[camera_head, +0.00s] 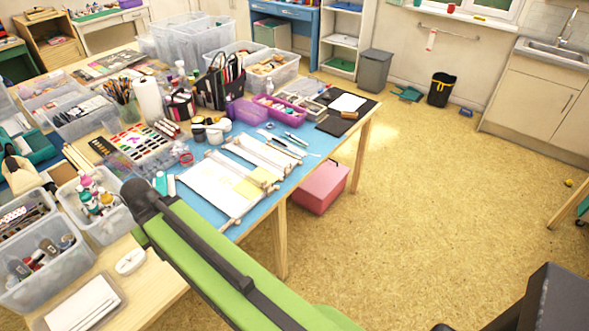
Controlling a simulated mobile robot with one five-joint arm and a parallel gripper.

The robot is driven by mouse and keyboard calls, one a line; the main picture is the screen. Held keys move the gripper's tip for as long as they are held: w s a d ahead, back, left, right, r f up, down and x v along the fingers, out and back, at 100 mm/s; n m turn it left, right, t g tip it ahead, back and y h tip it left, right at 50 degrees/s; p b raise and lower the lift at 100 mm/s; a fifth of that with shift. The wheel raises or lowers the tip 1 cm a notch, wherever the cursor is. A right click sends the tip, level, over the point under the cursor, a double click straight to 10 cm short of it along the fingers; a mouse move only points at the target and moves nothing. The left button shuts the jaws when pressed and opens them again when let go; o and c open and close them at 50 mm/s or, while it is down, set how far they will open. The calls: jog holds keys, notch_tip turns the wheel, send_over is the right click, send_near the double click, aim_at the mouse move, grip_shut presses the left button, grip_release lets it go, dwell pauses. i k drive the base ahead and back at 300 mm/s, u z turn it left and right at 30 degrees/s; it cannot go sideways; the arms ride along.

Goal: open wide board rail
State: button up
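Two white boards with pale rails lie on the blue mat of the work table. The nearer, wider white board (205,186) has a rail at its right side, with a small yellowish sheet beside it. A narrower white board (262,153) lies just behind it. At this size I cannot tell whether either rail is open or shut. My green and black arm crosses the lower middle of the view, its dark joint in front of the table's near edge. I cannot make out my gripper's fingers.
The blue mat (318,142) also holds pens and small tools. Clear bins, paint trays and a black tool caddy (217,88) crowd the table's left and back. A pink box (318,187) stands under its right side. The floor (430,205) to the right is clear.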

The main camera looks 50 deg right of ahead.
aim_at(268, 190)
jog(key=z, duration=2)
jog(key=k, duration=0.8)
jog(key=u, duration=0.95)
jog(key=i, duration=1.05)
jog(key=z, duration=0.05)
